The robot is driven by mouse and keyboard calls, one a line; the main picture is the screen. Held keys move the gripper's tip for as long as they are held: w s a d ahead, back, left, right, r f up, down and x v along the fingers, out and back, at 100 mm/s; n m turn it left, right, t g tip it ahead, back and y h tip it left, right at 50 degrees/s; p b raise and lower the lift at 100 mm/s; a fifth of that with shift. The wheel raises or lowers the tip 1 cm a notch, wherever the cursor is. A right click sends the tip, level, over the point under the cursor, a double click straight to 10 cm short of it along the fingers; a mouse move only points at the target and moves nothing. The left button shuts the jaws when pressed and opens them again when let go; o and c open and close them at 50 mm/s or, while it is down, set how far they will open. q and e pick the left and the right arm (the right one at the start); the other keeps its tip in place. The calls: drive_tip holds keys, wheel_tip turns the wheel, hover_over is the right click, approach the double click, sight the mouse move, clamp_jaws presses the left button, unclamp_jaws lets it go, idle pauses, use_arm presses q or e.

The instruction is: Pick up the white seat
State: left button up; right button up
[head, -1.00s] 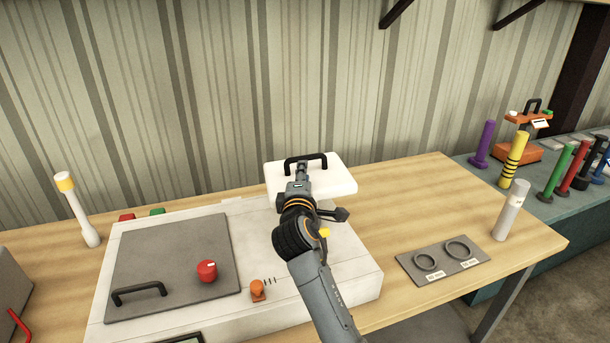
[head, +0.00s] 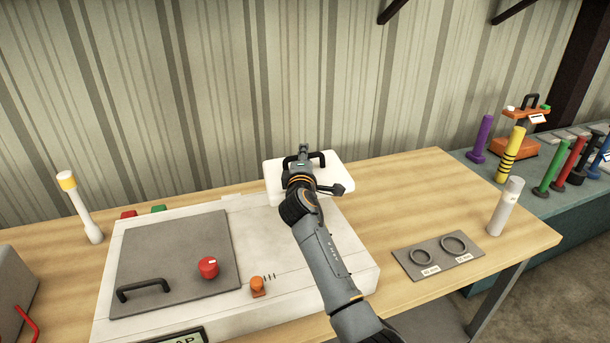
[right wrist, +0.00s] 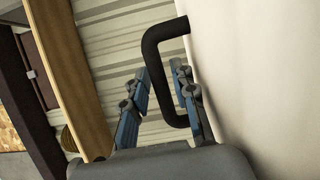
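The white seat (head: 334,170) is a white block with a black handle (head: 318,156) on top. My right gripper (head: 303,150) is over the seat and covers the middle of the handle in the head view. In the right wrist view, the open fingers (right wrist: 162,72) stand apart with the handle's bar (right wrist: 157,75) between them. A gap shows, and I cannot tell if either finger touches it. The seat's white face (right wrist: 255,75) fills the right side there. My left gripper is not in view.
The white box (head: 340,265) carries a grey lid, a red knob (head: 208,267) and an orange button (head: 257,286). A grey plate with two rings (head: 437,256) and a grey-white cylinder (head: 505,206) stand right. A striped wall is close behind the seat.

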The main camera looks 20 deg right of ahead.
clamp_jaws()
drive_tip(key=shift+r, duration=0.2)
